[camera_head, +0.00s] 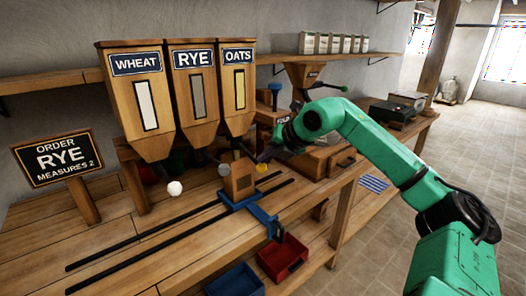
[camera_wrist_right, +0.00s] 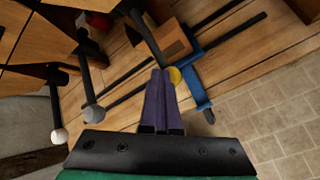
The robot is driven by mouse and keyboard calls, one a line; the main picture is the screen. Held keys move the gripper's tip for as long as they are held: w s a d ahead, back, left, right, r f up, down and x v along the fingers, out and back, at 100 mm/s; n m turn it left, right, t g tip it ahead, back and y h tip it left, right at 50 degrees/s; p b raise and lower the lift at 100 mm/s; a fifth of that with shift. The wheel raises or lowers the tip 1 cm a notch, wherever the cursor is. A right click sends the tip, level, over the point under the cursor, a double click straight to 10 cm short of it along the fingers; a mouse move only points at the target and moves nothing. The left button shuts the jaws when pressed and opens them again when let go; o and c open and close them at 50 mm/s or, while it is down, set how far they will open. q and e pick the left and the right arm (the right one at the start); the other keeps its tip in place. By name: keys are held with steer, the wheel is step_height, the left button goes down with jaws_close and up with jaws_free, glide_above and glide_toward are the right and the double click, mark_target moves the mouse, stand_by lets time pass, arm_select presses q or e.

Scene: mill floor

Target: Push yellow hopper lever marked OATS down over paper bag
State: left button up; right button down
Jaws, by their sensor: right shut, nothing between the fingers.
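The OATS hopper (camera_head: 239,88) is the rightmost of three wooden hoppers. Its lever ends in a yellow knob (camera_head: 261,167), which also shows in the right wrist view (camera_wrist_right: 175,76), partly covered by my fingers. The brown paper bag (camera_head: 239,180) stands upright on a blue carriage (camera_head: 238,201) below the OATS hopper; it also shows in the right wrist view (camera_wrist_right: 176,40). My right gripper (camera_head: 264,155) is shut and empty, with its dark fingertips (camera_wrist_right: 162,72) right beside the yellow knob. I cannot tell whether they touch it. My left gripper is not in view.
The RYE lever's grey knob (camera_head: 223,170) and the WHEAT lever's white knob (camera_head: 174,188) hang to the left. Dark rails (camera_head: 130,246) run along the bench. A sign (camera_head: 60,158) reads "ORDER RYE MEASURES 2". Red (camera_head: 283,257) and blue (camera_head: 236,281) bins sit in front.

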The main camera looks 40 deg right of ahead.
stand_by(0.7)
steer(key=shift+r+p, duration=2.35)
steer(key=shift+r, duration=0.55)
step_height(320, 180, up, 5)
steer(key=p, duration=0.4)
